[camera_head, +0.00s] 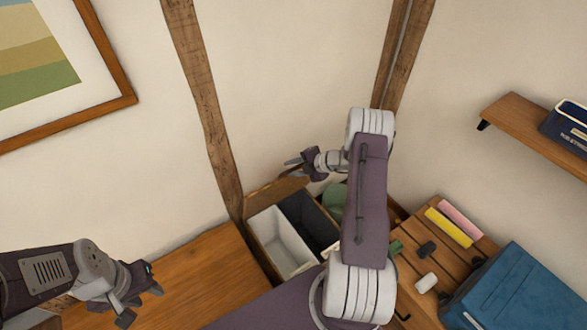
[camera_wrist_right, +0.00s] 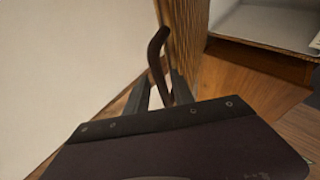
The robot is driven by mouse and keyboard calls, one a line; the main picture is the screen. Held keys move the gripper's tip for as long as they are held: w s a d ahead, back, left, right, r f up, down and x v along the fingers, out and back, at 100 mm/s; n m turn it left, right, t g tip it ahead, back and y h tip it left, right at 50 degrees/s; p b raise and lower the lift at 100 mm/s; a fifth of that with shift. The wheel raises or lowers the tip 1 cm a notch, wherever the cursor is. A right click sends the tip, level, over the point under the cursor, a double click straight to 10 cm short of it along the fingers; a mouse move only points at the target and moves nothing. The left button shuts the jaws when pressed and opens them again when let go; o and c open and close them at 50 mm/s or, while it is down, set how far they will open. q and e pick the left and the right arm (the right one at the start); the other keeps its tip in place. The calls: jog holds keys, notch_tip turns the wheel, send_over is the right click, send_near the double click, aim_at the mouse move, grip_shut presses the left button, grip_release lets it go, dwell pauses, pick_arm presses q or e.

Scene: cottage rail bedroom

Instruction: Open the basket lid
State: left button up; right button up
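The basket (camera_head: 268,247) stands against the wall in the middle of the head view. Its lid (camera_head: 276,192) stands raised at the back edge, seen nearly edge-on, so the inside shows a white compartment and a dark one. In the right wrist view the lid is a brown ribbed panel (camera_wrist_right: 186,42) with a dark curved strap handle (camera_wrist_right: 157,56). My right gripper (camera_head: 292,161) is at the lid's upper edge. Its fingers (camera_wrist_right: 161,88) stand apart on either side of the strap, with a small gap visible. My left gripper (camera_head: 141,291) is away over the wooden surface; its fingers look spread and empty.
A wooden top (camera_head: 192,276) lies left of the basket. To the right, a slatted wooden surface (camera_head: 420,263) carries a blue box (camera_head: 525,292), yellow and pink rolls (camera_head: 447,228) and small items. A wall shelf (camera_head: 525,125) holds a navy container (camera_head: 570,128). My right arm hides part of the basket.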

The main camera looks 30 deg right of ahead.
jog(key=shift+s+f, duration=0.1)
jog(key=v, duration=0.9)
dwell(0.4)
